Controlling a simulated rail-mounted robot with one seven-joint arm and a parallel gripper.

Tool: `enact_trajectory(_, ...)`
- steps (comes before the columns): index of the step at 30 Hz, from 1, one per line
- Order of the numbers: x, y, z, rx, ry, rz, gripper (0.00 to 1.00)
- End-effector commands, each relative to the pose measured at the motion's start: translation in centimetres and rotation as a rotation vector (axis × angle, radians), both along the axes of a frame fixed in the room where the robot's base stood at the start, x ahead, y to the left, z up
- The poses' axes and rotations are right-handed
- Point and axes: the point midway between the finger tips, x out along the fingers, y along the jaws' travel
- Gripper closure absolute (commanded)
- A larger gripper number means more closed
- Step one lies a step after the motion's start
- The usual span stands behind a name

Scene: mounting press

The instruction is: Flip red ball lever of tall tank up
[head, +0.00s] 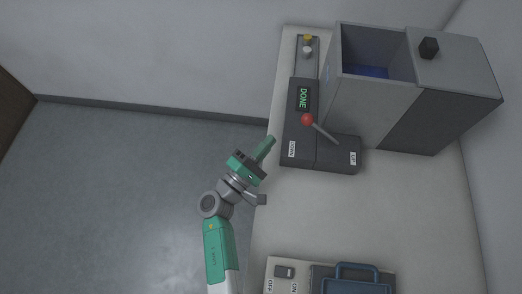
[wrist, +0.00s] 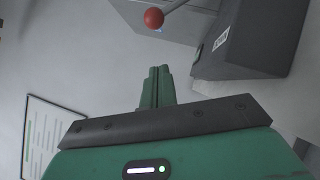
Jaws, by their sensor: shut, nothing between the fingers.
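The tall grey tank (head: 375,100) stands at the upper right of the bench in the head view. At its front is a dark control box with a "DONE" display (head: 304,98) and labels "DOWN" and "UP". The red ball (head: 307,119) tops a grey lever (head: 325,133) that slants from the box near the "UP" label toward the "DOWN" side. The red ball also shows in the wrist view (wrist: 154,18), above my fingers. My gripper (head: 268,143) is shut and empty, left of the box and apart from the ball.
A yellow button and a white button (head: 307,51) sit at the far end of the box. A second unit with an ON/OFF switch (head: 284,272) and a blue handle (head: 362,272) is at the bottom. The floor (head: 120,190) left of the bench is clear. A framed sheet (wrist: 46,135) shows in the wrist view.

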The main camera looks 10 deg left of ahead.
Motion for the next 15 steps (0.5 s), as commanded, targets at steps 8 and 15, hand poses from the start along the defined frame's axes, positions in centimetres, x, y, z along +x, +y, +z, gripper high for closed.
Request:
enact_trajectory(8,3.8,-3.4,1.9,0.001,0.001,-0.003,1.00)
enact_trajectory(15,4.3,-5.4,2.8,0.001,0.000,-0.001,1.00)
